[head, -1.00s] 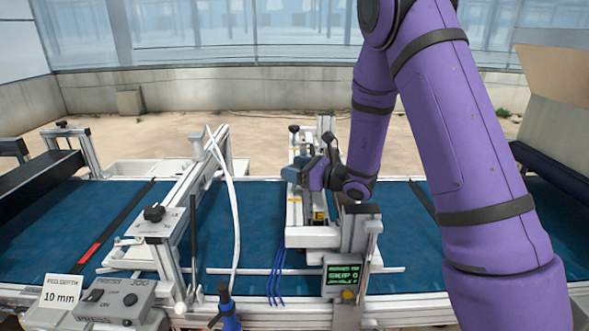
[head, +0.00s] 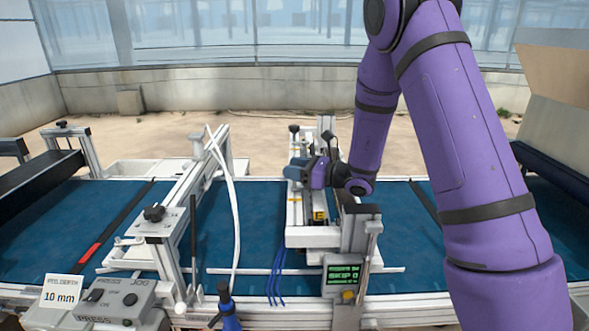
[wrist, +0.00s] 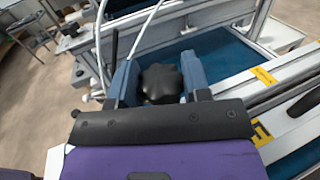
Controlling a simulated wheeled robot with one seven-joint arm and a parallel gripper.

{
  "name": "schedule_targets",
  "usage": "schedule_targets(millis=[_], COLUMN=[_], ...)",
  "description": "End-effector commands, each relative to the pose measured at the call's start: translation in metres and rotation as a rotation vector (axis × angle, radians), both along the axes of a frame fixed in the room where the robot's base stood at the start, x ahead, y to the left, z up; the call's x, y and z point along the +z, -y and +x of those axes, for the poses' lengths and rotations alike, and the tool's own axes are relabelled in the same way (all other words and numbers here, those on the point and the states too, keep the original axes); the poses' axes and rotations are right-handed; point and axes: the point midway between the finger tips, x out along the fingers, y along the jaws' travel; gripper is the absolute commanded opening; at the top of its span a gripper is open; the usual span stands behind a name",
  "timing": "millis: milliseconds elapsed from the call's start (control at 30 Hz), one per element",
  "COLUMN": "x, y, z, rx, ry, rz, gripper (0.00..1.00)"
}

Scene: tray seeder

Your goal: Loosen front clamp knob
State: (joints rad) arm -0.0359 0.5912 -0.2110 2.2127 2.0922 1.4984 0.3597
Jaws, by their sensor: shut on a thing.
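A black lobed clamp knob (wrist: 160,83) sits between the blue fingers of my gripper (wrist: 161,80) in the wrist view. The fingers are shut on its two sides. In the head view my gripper (head: 296,170) is at the seeder head (head: 312,235) over the blue belt, and its fingers hide the knob there. I cannot tell from the picture how tight the knob is.
A second black knob (head: 154,213) stands on the frame at the left, apart from my gripper. A white hose (head: 234,215) hangs near that frame. A small green display (head: 344,274) and a control box (head: 117,300) are at the front. Blue belt (head: 240,205) lies between the frames.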

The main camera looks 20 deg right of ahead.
Motion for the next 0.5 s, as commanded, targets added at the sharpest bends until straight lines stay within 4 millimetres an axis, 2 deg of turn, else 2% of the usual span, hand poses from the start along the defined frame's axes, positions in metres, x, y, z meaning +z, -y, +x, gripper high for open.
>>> schedule_targets(millis=[500], x=[-0.0004], y=[0.0018], z=[0.0012], rx=[0.456], ry=[0.001], rz=[0.0], gripper=[0.2])
